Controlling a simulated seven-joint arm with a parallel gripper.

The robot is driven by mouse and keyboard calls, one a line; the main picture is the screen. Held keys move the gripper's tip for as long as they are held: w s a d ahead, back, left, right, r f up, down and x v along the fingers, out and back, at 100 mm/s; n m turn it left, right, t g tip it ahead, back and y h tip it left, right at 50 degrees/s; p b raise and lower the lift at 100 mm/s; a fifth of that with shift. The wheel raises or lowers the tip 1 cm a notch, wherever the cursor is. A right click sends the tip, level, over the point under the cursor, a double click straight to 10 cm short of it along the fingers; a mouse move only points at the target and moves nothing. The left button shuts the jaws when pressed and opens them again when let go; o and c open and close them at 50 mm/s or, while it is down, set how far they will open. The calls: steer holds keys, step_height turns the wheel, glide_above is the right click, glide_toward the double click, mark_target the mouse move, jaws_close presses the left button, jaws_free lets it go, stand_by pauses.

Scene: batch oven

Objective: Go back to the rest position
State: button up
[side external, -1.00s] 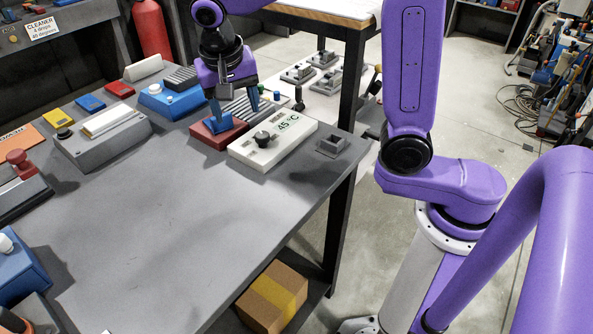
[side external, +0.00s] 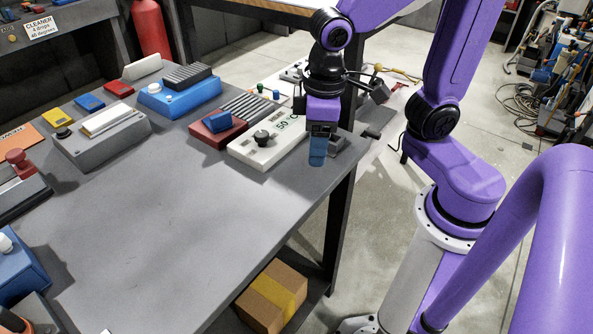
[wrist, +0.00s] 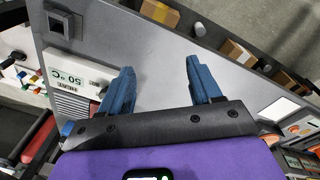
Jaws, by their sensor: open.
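My gripper (side external: 318,150) is purple with blue fingers and hangs above the right end of the grey table (side external: 190,230), over the area by the small grey block and the white control box. In the wrist view its two blue fingers (wrist: 160,85) are spread apart with nothing between them. The white control box (side external: 255,152) has a black knob and a display; in the wrist view the display (wrist: 72,78) reads 50 °C. In the side view my gripper hides part of that box.
A red box (side external: 210,139) with a blue piece on it stands left of the white box. A blue box (side external: 185,98) and a grey box (side external: 105,140) stand farther left. A cardboard box (side external: 272,297) lies below the table. The table's middle is clear.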

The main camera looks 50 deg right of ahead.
steer(key=s+d+f+n, duration=0.2)
steer(key=s+d+n, duration=0.2)
steer(key=s, duration=0.6)
steer(key=shift+n+g+y, duration=0.4)
steer(key=shift+n, duration=0.5)
